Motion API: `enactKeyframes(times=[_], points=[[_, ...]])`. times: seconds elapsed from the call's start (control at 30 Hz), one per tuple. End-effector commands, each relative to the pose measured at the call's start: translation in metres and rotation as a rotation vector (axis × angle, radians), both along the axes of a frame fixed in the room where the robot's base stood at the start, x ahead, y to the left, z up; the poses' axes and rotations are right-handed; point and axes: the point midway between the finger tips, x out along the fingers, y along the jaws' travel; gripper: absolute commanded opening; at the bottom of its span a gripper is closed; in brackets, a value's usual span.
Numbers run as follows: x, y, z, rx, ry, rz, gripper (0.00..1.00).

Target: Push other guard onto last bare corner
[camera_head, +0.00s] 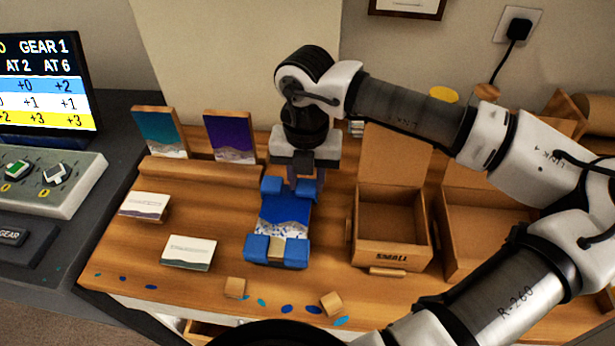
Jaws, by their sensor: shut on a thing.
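A resin panel (285,213) with blue and white swirls lies on the wooden table. Blue guards sit around its corners: a near-left guard (257,247), a near-right guard (295,253), a far-left guard (272,187) and a far-right guard (307,190). My gripper (306,178) points down at the panel's far edge, shut on the far-right guard. That guard is at the far-right corner; whether it is fully seated I cannot tell. The fingers hide part of the far edge. A tan piece (275,249) shows between the near guards.
An open box marked SMALL (392,252) stands right of the panel, with a larger open box (448,225) beyond. Two cards (189,252) lie left.

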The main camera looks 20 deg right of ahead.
Motion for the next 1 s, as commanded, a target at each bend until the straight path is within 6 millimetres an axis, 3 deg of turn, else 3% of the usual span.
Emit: enactKeyframes(times=[0.17,0.2,0.4,0.67,1.0], points=[[0.000,0.000,0.000,0.000,0.000,0.000,0.13],[0.000,0.000,0.000,0.000,0.000,0.000,0.35],[0.000,0.000,0.000,0.000,0.000,0.000,0.59],[0.000,0.000,0.002,0.000,0.000,0.000,0.59],[0.000,0.000,0.034,-0.001,0.000,-0.001,0.59]])
